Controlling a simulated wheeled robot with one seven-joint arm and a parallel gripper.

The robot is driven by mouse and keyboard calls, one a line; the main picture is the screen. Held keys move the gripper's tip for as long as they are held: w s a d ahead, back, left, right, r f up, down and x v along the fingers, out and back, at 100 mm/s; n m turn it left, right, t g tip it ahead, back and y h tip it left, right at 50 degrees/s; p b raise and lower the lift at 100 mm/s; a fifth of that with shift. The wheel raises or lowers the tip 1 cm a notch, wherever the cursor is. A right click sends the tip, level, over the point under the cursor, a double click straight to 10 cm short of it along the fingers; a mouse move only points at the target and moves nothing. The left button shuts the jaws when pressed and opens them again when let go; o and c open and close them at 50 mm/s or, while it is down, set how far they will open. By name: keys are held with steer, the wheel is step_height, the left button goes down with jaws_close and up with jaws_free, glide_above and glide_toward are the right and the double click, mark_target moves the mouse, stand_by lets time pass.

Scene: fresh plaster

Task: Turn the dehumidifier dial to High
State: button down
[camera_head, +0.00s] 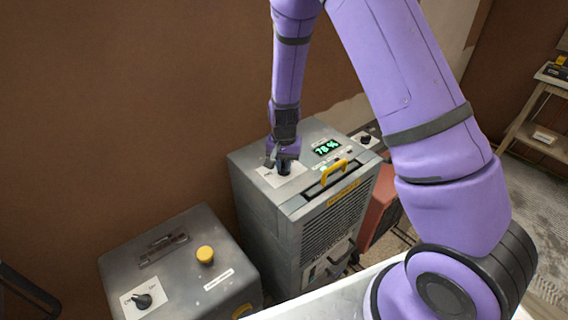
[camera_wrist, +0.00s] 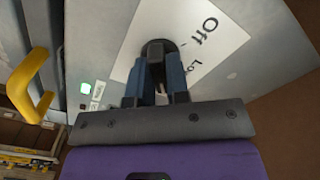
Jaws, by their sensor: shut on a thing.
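The dehumidifier (camera_head: 317,212) is a grey box with a vented front, a yellow handle (camera_head: 334,172) and a green display (camera_head: 326,147) reading 78 %. Its dark dial (camera_wrist: 158,47) sits on a white label plate (camera_wrist: 208,30) on the top panel. "Off" and part of another word starting "Lo" are readable on the plate; the rest is hidden by my gripper. My gripper (camera_wrist: 160,72) points down at the dial, with its blue fingers closed on either side of it. The head view also shows my gripper (camera_head: 283,165) at the dial. I cannot tell where the dial's pointer stands.
A second grey box (camera_head: 185,262) with a yellow button (camera_head: 205,254) and a dark knob (camera_head: 142,300) stands at the lower left. A red unit (camera_head: 382,203) stands right of the dehumidifier. A wooden shelf (camera_head: 540,135) is at the far right. A brown wall rises behind.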

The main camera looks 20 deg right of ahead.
mark_target(284, 163)
steer(key=shift+m, duration=1.1)
steer(key=c, duration=1.1)
jaws_free()
step_height(284, 163, up, 11)
